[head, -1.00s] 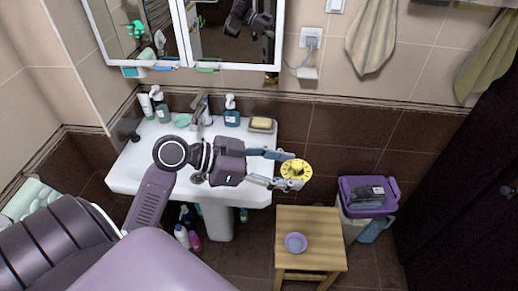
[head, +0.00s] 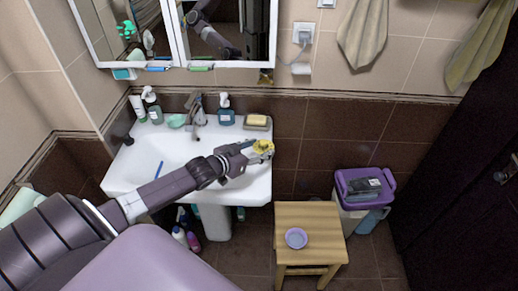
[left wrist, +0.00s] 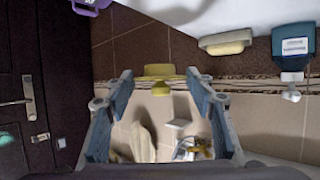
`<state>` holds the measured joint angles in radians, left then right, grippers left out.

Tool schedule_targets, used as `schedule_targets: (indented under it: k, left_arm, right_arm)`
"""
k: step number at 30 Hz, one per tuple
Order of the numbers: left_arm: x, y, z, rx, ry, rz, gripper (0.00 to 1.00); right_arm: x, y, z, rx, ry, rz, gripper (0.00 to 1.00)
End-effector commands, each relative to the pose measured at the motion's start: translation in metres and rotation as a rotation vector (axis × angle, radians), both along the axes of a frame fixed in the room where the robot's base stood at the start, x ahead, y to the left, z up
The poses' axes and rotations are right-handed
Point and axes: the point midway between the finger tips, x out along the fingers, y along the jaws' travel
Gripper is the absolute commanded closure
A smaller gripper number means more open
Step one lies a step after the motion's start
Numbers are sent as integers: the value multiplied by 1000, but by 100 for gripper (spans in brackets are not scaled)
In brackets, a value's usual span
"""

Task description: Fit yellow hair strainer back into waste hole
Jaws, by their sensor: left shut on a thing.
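The yellow hair strainer (head: 263,146) is in my left gripper (head: 258,150), above the right rim of the white sink (head: 258,184). In the left wrist view the strainer (left wrist: 160,72) shows its flange edge and a short stem, held between the two fingertips of the left gripper (left wrist: 160,76). The waste hole is not visible; my left forearm crosses in front of the middle of the basin. My right gripper is not in view.
A blue stick (head: 158,170) lies in the left of the basin. The faucet (head: 197,112), a blue pump bottle (head: 225,110) and a soap dish (head: 257,122) line the back ledge. A wooden stool (head: 310,217) with a purple bowl (head: 296,238) stands at the right.

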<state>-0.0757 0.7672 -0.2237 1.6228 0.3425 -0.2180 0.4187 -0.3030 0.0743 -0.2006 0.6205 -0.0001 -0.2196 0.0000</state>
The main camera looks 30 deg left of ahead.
Motion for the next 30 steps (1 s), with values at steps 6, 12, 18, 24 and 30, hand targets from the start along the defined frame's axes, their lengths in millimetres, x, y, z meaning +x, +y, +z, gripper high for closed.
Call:
schedule_targets:
  k: [6,12,18,24,30]
  left_arm:
    - [0,0,1,0,-1,0,65]
    - [-2,0,0,3,-1,-10,65]
    - [-2,0,-20,2,-2,-10,65]
    - [-2,0,-41,3,-3,-9,65]
    - [-1,0,-53,3,-3,-9,65]
  right_arm:
    - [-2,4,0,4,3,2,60]
    - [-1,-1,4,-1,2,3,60]
    - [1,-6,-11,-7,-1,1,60]
    - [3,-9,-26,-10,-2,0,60]
    - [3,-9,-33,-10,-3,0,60]
